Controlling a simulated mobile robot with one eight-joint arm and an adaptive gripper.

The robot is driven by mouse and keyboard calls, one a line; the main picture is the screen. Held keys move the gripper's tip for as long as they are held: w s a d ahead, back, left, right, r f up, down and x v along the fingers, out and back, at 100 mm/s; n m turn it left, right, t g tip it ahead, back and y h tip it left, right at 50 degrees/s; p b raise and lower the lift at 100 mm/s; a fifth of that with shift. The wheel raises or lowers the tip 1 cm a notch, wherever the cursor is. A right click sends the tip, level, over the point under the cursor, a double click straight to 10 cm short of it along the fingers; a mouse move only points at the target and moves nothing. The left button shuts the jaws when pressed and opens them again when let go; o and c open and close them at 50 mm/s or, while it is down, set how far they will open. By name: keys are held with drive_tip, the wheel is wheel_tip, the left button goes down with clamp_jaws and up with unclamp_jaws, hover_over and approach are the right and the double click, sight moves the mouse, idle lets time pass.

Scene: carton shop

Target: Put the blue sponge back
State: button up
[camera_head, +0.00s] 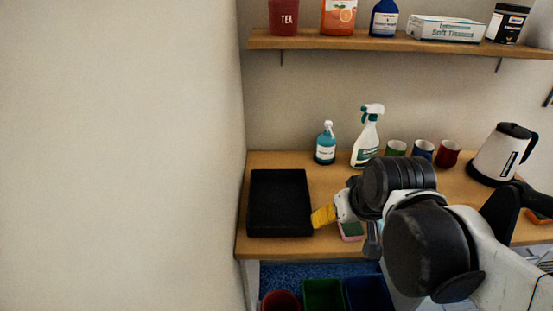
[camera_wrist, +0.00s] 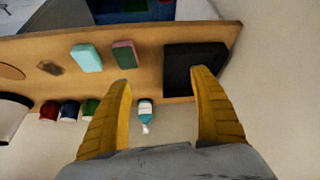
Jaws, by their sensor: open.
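The blue sponge (camera_wrist: 87,57) is a light-blue block lying on the wooden counter in the wrist view. My arm hides it in the head view. A pink and green sponge (camera_wrist: 125,54) lies beside it, between it and a black tray (camera_wrist: 178,68); in the head view this sponge (camera_head: 352,231) is partly covered by my arm. The tray (camera_head: 280,202) looks empty. My gripper (camera_wrist: 160,78) is open with nothing between its yellow fingers. In the head view my gripper (camera_head: 323,216) is near the tray's right edge, above the counter.
A teal bottle (camera_head: 325,145), a spray bottle (camera_head: 367,138), several cups (camera_head: 422,151) and a kettle (camera_head: 503,155) stand along the back. An orange item (camera_head: 538,217) lies at the right. Bins (camera_head: 322,295) stand below the counter's front edge. A loaded shelf (camera_head: 400,43) hangs above.

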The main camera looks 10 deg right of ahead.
drive_tip(key=s+a, duration=0.3)
drive_tip(key=a, duration=0.2)
drive_tip(key=shift+s+a+r+n+t+y, duration=0.2)
drive_tip(key=shift+a+n+t+y, duration=0.1)
drive_tip(key=shift+a+n+t, duration=0.1)
drive_tip(key=shift+f, duration=0.1)
drive_tip(key=shift+f+b, duration=0.9)
